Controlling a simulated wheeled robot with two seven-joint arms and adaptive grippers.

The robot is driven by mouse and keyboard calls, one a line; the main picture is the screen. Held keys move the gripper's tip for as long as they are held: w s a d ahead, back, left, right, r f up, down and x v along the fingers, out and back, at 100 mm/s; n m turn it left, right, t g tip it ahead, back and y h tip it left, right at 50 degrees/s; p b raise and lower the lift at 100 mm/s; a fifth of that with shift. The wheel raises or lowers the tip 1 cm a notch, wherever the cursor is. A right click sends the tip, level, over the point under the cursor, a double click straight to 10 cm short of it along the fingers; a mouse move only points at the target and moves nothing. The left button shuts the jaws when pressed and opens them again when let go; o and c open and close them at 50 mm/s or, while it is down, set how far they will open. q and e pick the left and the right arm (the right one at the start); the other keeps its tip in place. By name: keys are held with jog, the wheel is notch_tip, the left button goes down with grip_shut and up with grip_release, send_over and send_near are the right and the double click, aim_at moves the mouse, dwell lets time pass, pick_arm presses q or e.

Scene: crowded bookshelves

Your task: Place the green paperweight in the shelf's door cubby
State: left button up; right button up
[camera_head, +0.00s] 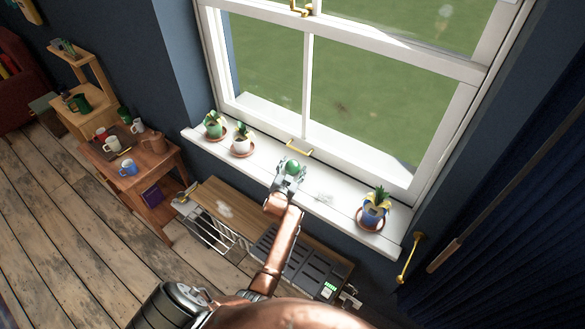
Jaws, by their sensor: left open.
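The green paperweight (293,168) is a small, round, shiny green thing at the white windowsill, near the middle of the view. My left gripper (291,174) reaches up to the sill from below. Its jaws are open and its fingers appear on either side of the paperweight. I cannot tell whether they touch it. My right gripper is not in view. I cannot make out a shelf with a door cubby in this view.
A slatted radiator with a wooden top (222,200) is below. A small wooden table (150,163) with several mugs stands left. The wooden floor (70,220) is clear.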

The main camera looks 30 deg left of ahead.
aim_at(293, 162)
pick_arm(q)
jog(key=c, duration=1.1)
jog(key=shift+r, duration=0.1)
jog(key=shift+c, duration=0.6)
jog(key=shift+r, duration=0.3)
notch_tip(293, 162, up, 2)
jog(key=shift+w+r, duration=0.1)
jog(key=shift+r, duration=0.05)
jog(key=s+a+r, duration=0.1)
jog(key=s+r, duration=0.9)
jog(key=s, duration=0.4)
jog(key=shift+a, duration=0.15)
